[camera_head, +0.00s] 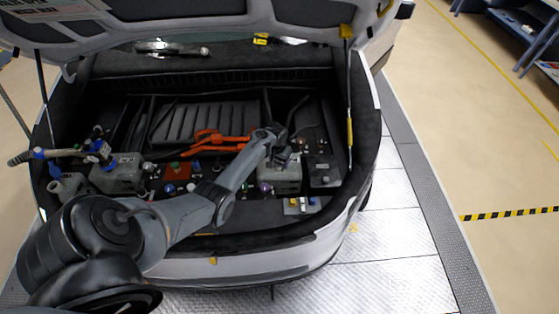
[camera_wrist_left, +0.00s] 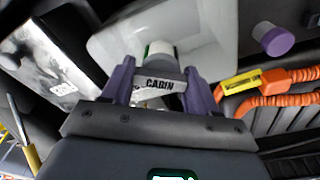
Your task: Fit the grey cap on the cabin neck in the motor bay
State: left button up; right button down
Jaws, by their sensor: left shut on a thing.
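My left gripper (camera_wrist_left: 160,75) has its two purple fingers closed around a small grey cylindrical piece (camera_wrist_left: 163,62), which looks like the grey cap. A white tag reading CABIN (camera_wrist_left: 160,84) shows between the fingers. The gripper is over a pale reservoir (camera_wrist_left: 115,42), with a green edge at the piece's far side. Whether the piece is seated on the cabin neck or held just above it cannot be told. In the head view the gripper (camera_head: 277,150) is over the pale reservoir (camera_head: 283,180) at the right of the motor bay, and my arm hides the cap. My right gripper is not in view.
A purple cap (camera_wrist_left: 274,39) and orange cables (camera_wrist_left: 285,100) are close to the gripper. Orange cables (camera_head: 215,142) also cross the bay. Another pale tank (camera_head: 118,178) is at the left. The raised hood (camera_head: 200,20) and yellow-marked strut (camera_head: 349,120) bound the space.

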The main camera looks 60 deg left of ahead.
pick_arm(q)
jog(key=shift+s+f, duration=0.15)
jog(key=shift+m+p, duration=0.4)
jog(key=shift+m, duration=1.1)
jog(key=o, duration=1)
jog(key=shift+d, duration=0.1)
